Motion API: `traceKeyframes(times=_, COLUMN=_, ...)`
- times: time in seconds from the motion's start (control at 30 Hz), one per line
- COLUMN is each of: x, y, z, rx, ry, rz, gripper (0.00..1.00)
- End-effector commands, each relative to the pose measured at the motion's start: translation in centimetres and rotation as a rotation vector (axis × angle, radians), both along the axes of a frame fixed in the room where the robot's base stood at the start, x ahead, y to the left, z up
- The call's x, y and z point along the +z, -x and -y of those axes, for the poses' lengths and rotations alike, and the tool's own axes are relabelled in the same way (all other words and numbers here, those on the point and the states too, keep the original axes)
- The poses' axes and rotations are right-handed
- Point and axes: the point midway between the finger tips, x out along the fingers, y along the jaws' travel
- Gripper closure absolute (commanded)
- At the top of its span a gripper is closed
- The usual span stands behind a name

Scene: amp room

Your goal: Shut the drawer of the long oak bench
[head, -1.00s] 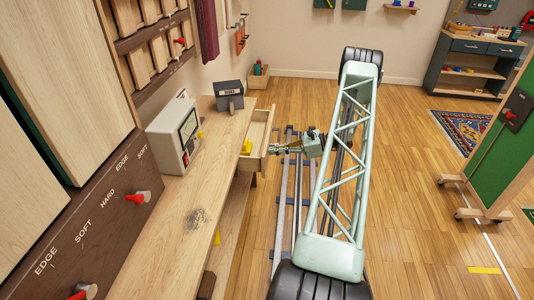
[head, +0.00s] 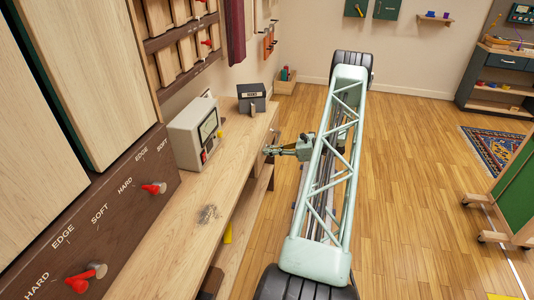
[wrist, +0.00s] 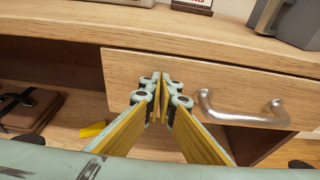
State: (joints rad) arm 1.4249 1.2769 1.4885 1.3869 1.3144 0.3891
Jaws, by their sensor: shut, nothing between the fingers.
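The long oak bench (head: 170,240) runs along the wall at left in the head view. In the wrist view its drawer front (wrist: 225,82) sits right under the bench top's edge, with no drawer interior showing. A bent metal handle (wrist: 243,117) is on the drawer front, right of my fingers. My gripper (wrist: 162,80) is shut and empty, its fingertips at the drawer front, touching or almost touching it. In the head view my gripper (head: 268,151) is at the bench's front edge, partly hiding the drawer's place.
A cream meter box (head: 194,133) and a dark grey device (head: 251,97) stand on the bench top. A brown leather-like item (wrist: 28,108) and a yellow piece (wrist: 92,129) lie on the lower shelf.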

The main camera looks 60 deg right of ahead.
Motion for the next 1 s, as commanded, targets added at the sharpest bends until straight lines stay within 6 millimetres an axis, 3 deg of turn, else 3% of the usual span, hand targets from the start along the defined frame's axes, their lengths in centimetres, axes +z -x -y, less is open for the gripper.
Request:
traceKeyframes(times=0.53, x=0.1, y=0.4, z=0.1, rx=0.005, ry=0.001, rz=0.002, gripper=1.00)
traceKeyframes(times=0.83, x=0.0, y=3.0, z=0.4, rx=0.013, ry=0.001, rz=0.001, gripper=1.00)
traceKeyframes(times=1.0, x=1.0, y=5.5, z=1.0, rx=0.012, ry=0.001, rz=0.000, gripper=1.00)
